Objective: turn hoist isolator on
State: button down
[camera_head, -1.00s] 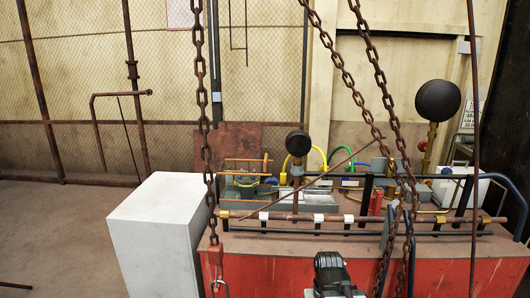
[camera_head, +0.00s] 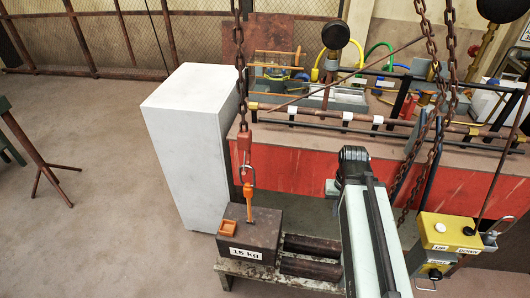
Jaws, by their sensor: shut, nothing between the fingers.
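A yellow control box (camera_head: 448,233) marked UP and DOWN is at the lower right, in front of the red-sided bench. It has a white button and a dark one on top. A grey and yellow part (camera_head: 432,265) sits just below it. I cannot tell whether either is the hoist isolator, and no on or off marking is readable. My arm's white and dark link rises from the bottom edge, left of the yellow box. My gripper cannot be made out.
A rusty chain with an orange hook (camera_head: 248,200) hangs to a 15 kg block (camera_head: 251,236) on a low stand. A white cabinet (camera_head: 185,150) stands left of the red bench (camera_head: 300,165). Chains (camera_head: 450,60) hang at right. The left floor is mostly clear.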

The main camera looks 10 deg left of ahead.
aim_at(435, 275)
jog(key=z, duration=1.45)
jog(key=k, duration=1.6)
jog(key=u, duration=0.95)
jog(key=i, duration=1)
jog(key=z, duration=0.1)
